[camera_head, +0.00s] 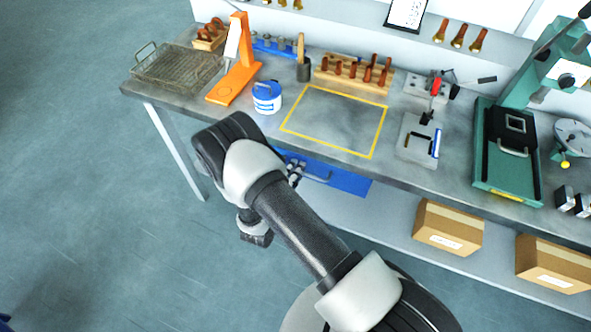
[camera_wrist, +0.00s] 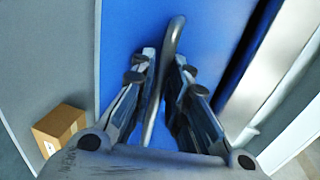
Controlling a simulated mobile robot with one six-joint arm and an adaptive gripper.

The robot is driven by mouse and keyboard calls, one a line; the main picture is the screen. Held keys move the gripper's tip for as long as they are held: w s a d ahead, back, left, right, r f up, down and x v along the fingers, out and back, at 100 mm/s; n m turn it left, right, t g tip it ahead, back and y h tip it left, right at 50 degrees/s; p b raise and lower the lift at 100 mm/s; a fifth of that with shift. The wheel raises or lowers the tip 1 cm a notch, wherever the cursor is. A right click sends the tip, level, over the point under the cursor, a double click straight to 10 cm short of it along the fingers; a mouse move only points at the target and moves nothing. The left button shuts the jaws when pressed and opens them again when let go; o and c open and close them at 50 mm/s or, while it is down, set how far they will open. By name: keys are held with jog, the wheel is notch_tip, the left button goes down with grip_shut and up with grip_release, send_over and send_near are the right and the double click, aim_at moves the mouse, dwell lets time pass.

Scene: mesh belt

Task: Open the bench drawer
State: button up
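The blue drawer front (camera_head: 348,181) hangs under the bench's front edge, with no open drawer interior showing. Its grey bar handle (camera_head: 320,179) is partly hidden by my gripper (camera_head: 294,172) and arm. In the wrist view the blue front (camera_wrist: 225,35) fills much of the picture. The handle (camera_wrist: 176,30) runs between the two fingers of my gripper (camera_wrist: 164,62), one finger on each side. The fingers are apart, and slim gaps seem to show beside the bar, so they do not look clamped on it.
The bench top (camera_head: 190,112) carries a wire basket (camera_head: 178,67), an orange stand (camera_head: 237,75), a blue-and-white tub (camera_head: 267,97) and a green press (camera_head: 508,160). Cardboard boxes (camera_head: 447,228) sit on the lower shelf. One box (camera_wrist: 60,125) shows at the wrist view's left. The floor in front is clear.

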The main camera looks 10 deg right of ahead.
grip_shut()
dwell(0.3)
jog(key=f+v, duration=0.2)
jog(key=v, duration=1)
jog(key=s+f+v, duration=0.1)
jog(key=f+v, duration=0.2)
jog(key=v, duration=0.8)
jog(key=shift+s+a+p, duration=0.25)
jog(key=shift+a+p, duration=0.15)
jog(key=shift+a, duration=0.05)
jog(key=shift+r, duration=0.1)
jog(key=shift+o, duration=2.3)
grip_release()
jog(key=v, duration=1.2)
